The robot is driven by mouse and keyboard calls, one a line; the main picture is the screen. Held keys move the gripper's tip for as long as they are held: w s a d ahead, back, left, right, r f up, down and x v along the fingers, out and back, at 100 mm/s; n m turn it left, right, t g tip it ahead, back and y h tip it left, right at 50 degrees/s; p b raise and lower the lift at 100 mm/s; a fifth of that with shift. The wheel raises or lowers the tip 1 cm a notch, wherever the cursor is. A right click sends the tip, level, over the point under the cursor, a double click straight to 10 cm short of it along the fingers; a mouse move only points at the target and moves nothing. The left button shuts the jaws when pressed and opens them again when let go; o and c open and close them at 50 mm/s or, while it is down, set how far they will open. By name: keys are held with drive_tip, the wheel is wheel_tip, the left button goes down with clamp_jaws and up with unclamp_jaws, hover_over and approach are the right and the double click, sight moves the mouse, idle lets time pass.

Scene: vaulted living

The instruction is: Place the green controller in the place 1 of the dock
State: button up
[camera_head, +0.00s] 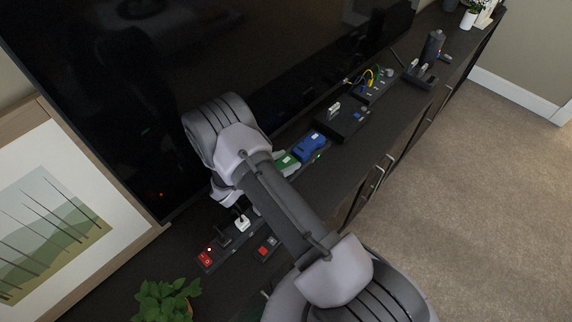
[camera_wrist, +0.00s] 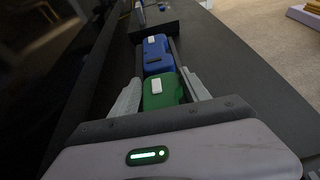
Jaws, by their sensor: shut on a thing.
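The green controller (camera_wrist: 170,97) is between the two fingers of my gripper (camera_wrist: 161,92) in the wrist view, and the gripper is shut on it. In the head view a part of the green controller (camera_head: 287,165) shows beside my arm, which hides most of my gripper. The blue controller (camera_wrist: 157,55) sits in the dark dock (camera_wrist: 175,47), just beyond the green one. The blue controller also shows in the head view (camera_head: 309,147), right of the green one. The near part of the dock is hidden by my gripper, so I cannot tell whether the green controller touches it.
A red switch strip (camera_head: 206,259) with a white plug (camera_head: 242,222) lies left of my arm. A black box (camera_head: 343,121) and a board with coloured cables (camera_head: 371,83) stand farther along. The television (camera_head: 130,90) rises behind. A plant (camera_head: 166,300) stands at the near left.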

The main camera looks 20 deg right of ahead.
drive_tip(key=shift+f, duration=0.15)
drive_tip(key=shift+f, duration=0.25)
drive_tip(key=o, duration=1.6)
drive_tip(key=shift+r, duration=0.1)
drive_tip(key=shift+c, duration=0.2)
